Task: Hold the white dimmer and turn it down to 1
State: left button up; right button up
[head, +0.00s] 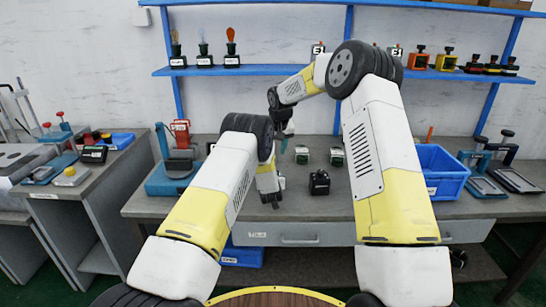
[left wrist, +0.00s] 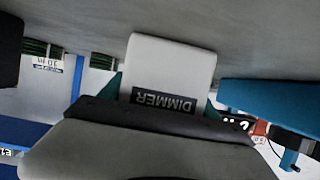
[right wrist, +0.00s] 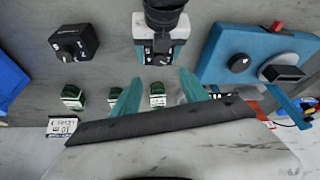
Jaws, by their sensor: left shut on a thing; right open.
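The white dimmer stands on the grey bench. It shows large in the left wrist view (left wrist: 172,62), with its black DIMMER label upside down. My left gripper (head: 270,198) is shut on it, with teal fingers at its two sides. The dimmer also shows in the right wrist view (right wrist: 143,28), partly covered by my left gripper, with dark markings on it. My right gripper (right wrist: 158,95) is open and empty, pointing down above the bench behind the dimmer. In the head view the dimmer is mostly hidden by my left gripper.
A black knobbed device (head: 319,183) stands right of the dimmer. Several small green-and-black blocks (head: 302,155) stand behind. A blue fixture (head: 170,180) is at the left, a blue bin (head: 440,172) at the right. A blue shelf (head: 275,71) crosses the wall above.

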jog(key=shift+r, duration=0.15)
jog(key=shift+s, duration=0.1)
jog(key=w+f+m, duration=0.1)
jog(key=f, duration=0.2)
jog(key=w+a+f+m+h, duration=0.1)
jog(key=w+f+m, duration=0.1)
jog(key=f, duration=0.2)
jog(key=w+f+m, duration=0.1)
jog(key=f, duration=0.3)
jog(key=shift+w+a+h, duration=0.25)
jog(key=shift+h, duration=0.05)
jog(key=shift+c, duration=0.2)
grip_shut()
